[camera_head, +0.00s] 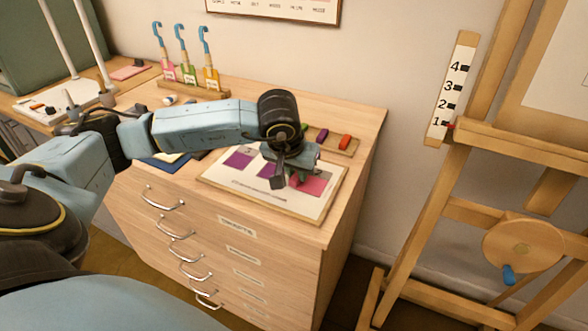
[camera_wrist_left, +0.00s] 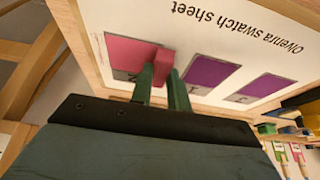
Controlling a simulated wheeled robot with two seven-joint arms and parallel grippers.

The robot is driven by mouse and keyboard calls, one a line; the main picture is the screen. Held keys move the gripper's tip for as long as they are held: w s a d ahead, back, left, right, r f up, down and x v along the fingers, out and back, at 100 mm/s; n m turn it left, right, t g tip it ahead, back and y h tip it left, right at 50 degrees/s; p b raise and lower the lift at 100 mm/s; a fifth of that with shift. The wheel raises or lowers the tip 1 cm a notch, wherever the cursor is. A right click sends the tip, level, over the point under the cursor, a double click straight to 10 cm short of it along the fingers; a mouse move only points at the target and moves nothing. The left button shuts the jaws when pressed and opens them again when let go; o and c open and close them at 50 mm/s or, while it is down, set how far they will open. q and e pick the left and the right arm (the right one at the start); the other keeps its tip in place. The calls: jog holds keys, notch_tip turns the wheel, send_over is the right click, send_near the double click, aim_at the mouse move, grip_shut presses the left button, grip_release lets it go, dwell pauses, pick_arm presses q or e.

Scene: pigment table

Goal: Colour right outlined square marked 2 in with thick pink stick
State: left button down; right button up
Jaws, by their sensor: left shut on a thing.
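My left gripper (camera_head: 296,178) is shut on the thick pink stick and is low over the right part of the swatch sheet (camera_head: 265,198). In the left wrist view the pink stick (camera_wrist_left: 163,60) sits between the green fingers (camera_wrist_left: 160,85), its end at the sheet; whether it touches cannot be told. The right outlined square (camera_head: 316,186) shows pink inside; it also shows in the left wrist view (camera_wrist_left: 128,48), partly behind the stick and fingers. The middle square (camera_wrist_left: 208,73) and left square (camera_head: 240,159) are purple.
A wooden holder with a purple stick (camera_head: 322,134) and a red-orange stick (camera_head: 344,142) stands behind the sheet. A rack (camera_head: 190,87) with hooked, coloured tools is at the back left. An easel (camera_head: 440,170) stands right of the cabinet, past its edge.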

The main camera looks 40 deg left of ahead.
pick_arm(q)
jog(key=shift+w+d+r+p, duration=0.15)
jog(key=shift+r+p, duration=0.85)
jog(key=shift+r, duration=0.7)
jog(key=shift+s+d+r+p, duration=0.15)
jog(key=shift+r+p, duration=0.85)
jog(key=shift+r, duration=0.65)
jog(key=shift+w, duration=0.15)
